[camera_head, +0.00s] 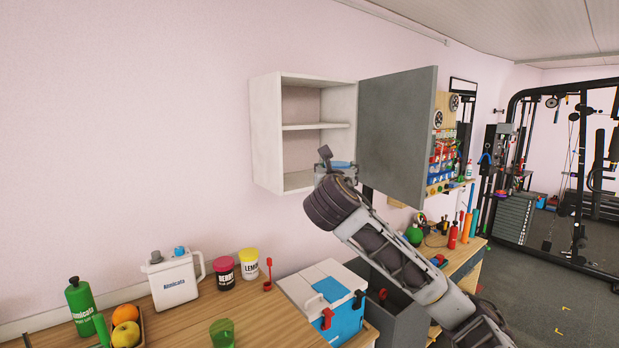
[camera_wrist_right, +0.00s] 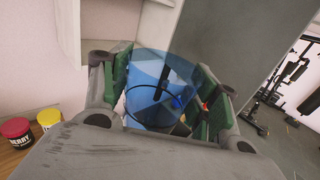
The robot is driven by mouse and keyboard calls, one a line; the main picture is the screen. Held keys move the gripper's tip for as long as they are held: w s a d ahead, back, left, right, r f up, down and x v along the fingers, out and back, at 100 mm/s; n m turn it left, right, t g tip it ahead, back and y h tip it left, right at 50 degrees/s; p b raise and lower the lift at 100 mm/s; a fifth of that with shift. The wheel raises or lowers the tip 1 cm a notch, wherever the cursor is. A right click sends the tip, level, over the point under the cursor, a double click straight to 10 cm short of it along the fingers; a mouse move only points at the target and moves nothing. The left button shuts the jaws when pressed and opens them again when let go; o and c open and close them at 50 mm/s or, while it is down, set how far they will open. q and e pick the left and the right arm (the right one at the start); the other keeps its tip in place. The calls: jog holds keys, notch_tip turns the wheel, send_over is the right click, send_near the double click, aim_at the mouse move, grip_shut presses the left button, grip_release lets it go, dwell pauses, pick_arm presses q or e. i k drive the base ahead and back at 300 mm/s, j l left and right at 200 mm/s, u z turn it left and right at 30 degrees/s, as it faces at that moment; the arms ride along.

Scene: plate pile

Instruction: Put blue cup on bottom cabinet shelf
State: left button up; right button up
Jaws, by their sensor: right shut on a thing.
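The blue cup (camera_head: 342,164) is see-through and sits between the fingers of my right gripper (camera_head: 336,168), at the front lower right of the open cabinet (camera_head: 265,135). In the right wrist view the blue cup (camera_wrist_right: 150,88) fills the space between the green pads of my right gripper (camera_wrist_right: 163,98), which is shut on it. The cabinet is white, with a middle shelf (camera_head: 315,126) and a bottom shelf (camera_head: 297,181); both look empty, though my gripper hides part of the bottom. I cannot tell whether the cup is past the front edge. My left gripper is out of view.
The grey cabinet door (camera_head: 398,135) stands open to the right of my gripper. Below is a wooden counter (camera_head: 185,315) with a white jug (camera_head: 175,280), two jars, a green bottle (camera_head: 80,305), fruit, a green glass (camera_head: 222,333) and a cooler (camera_head: 325,290).

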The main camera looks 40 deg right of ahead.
aim_at(308, 179)
jog(key=i+l, duration=0.2)
jog(key=l, duration=0.15)
jog(key=i+l, duration=0.2)
jog(key=l, duration=0.2)
jog(key=i+l, duration=0.2)
jog(key=l, duration=0.15)
